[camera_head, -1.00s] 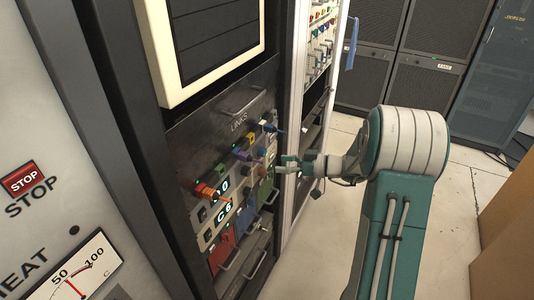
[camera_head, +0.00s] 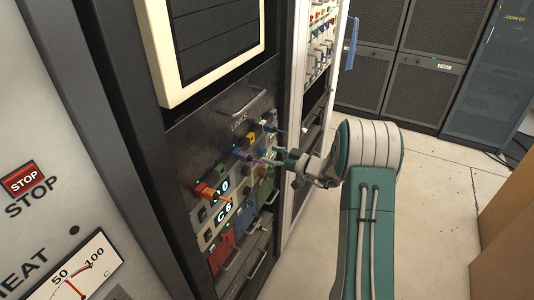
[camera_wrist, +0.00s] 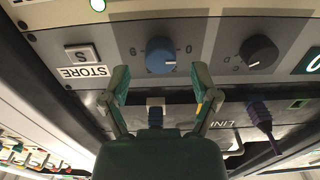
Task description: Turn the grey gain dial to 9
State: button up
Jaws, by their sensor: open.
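In the wrist view, a blue round dial (camera_wrist: 160,56) sits on a grey panel (camera_wrist: 205,20), with numerals including a 0 beside it. To its right is a dark grey or black dial (camera_wrist: 258,52) with a pale pointer line and small marks. No "gain" label can be read. My gripper (camera_wrist: 161,86) is open and empty; its two fingers stand either side below the blue dial, apart from the dark dial. In the head view, my gripper (camera_head: 281,155) is close to the rack front, and the dials are too small to tell apart.
A STORE button (camera_wrist: 82,54) is left of the blue dial. A purple plug (camera_wrist: 260,118) sticks out at lower right. In the head view, an orange plug (camera_head: 207,191) and handles jut from the rack. Open floor (camera_head: 440,180) lies right of my arm.

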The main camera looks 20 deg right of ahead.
jog(key=shift+x, duration=0.85)
grip_shut()
